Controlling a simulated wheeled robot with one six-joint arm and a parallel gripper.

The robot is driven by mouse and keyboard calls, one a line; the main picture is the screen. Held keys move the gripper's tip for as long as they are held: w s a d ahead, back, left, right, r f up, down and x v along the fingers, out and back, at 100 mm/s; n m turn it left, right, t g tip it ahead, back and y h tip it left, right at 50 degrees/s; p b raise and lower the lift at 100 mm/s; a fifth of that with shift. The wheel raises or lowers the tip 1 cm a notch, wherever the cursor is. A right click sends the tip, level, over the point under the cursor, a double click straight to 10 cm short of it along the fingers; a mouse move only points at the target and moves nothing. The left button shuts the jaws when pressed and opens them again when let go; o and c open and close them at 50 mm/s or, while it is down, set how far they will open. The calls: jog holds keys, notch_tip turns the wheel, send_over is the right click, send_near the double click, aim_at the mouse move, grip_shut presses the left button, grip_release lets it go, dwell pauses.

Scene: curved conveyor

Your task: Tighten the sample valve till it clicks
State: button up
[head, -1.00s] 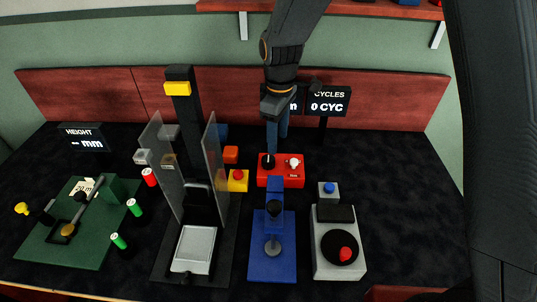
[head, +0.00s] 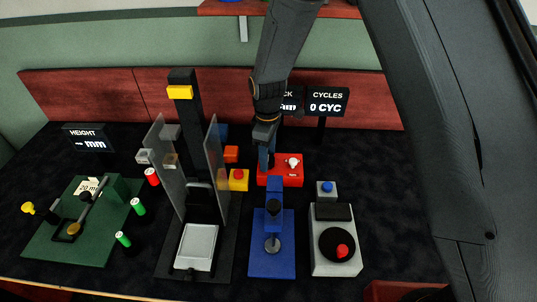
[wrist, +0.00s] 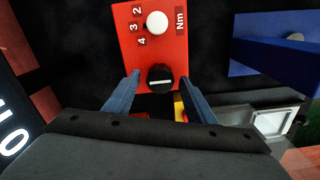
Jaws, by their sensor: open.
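A red box (head: 284,178) at the back middle carries a black round knob and a white selector knob (head: 293,162). In the wrist view the black knob (wrist: 160,78) has a white line across it, and the white knob (wrist: 157,23) stands beside the numbers 2, 3, 4 and "Nm". No label naming the valve is readable. My gripper (head: 266,168) is open and points down at the red box. In the wrist view its blue-grey fingers are on either side of the black knob, with gaps showing. In the head view the gripper hides the black knob.
A blue press (head: 259,257) and a grey unit with a red button (head: 342,250) stand in front. A yellow button box (head: 238,184) and clear panels (head: 211,165) are close on the left. A sign (head: 326,101) reads "0 CYC".

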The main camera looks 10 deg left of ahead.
jog(key=c, duration=1)
jog(key=shift+c, duration=0.2)
jog(key=shift+m, duration=0.3)
jog(key=m, duration=1.1)
jog(key=shift+w, duration=0.1)
jog(key=o, duration=1)
